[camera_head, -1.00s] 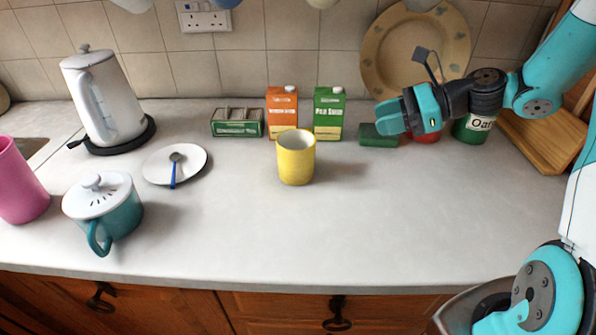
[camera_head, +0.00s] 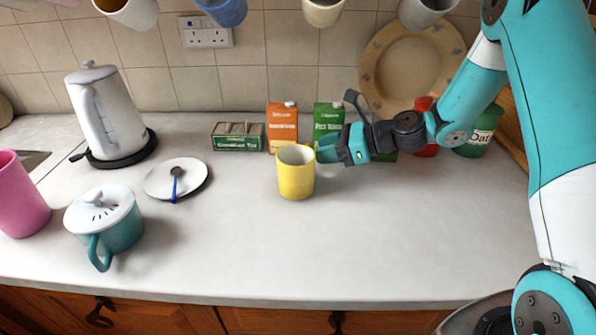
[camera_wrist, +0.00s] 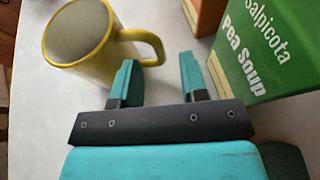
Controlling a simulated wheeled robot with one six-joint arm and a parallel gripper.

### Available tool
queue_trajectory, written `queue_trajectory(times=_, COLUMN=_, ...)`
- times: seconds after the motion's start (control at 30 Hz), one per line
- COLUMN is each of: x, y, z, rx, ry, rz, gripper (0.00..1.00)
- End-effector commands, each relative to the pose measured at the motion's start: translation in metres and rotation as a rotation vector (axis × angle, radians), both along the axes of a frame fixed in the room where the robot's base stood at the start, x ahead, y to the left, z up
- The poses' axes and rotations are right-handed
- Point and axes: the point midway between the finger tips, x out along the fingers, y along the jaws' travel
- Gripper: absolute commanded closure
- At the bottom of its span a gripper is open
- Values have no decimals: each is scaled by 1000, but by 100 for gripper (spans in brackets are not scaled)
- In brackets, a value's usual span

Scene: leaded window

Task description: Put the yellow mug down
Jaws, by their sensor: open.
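The yellow mug (camera_head: 295,173) stands upright on the grey-white worktop, in the middle of the head view. In the wrist view the mug (camera_wrist: 88,48) is at the upper left, and its handle points right toward my gripper. My gripper (camera_head: 326,150) is just right of the mug, low over the worktop. In the wrist view its two teal fingers (camera_wrist: 158,75) are apart with nothing between them. The handle's end lies close to the left finger; I cannot tell whether they touch.
A green pea soup carton (camera_head: 327,118) stands close behind my gripper, with an orange carton (camera_head: 283,122) beside it. Mugs hang above, including a blue one (camera_head: 224,10). The front worktop is clear.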

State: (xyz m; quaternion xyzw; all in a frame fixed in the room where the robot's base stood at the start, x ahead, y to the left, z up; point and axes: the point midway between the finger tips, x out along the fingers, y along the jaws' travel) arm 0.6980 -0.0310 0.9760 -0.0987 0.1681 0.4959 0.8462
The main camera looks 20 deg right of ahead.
Motion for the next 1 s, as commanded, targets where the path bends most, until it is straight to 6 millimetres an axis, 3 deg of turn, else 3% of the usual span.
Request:
queue_trajectory(times=0.2, x=13, y=24, z=-12, rx=0, ry=1, rz=2, gripper=60)
queue_trajectory(times=0.47, x=15, y=27, z=-14, rx=0, ry=1, rz=0, gripper=60)
queue_trajectory(times=0.67, x=15, y=27, z=-14, rx=0, ry=1, rz=0, gripper=100)
queue_trajectory(times=1.0, x=15, y=27, z=-12, rx=1, ry=0, rz=0, gripper=100)
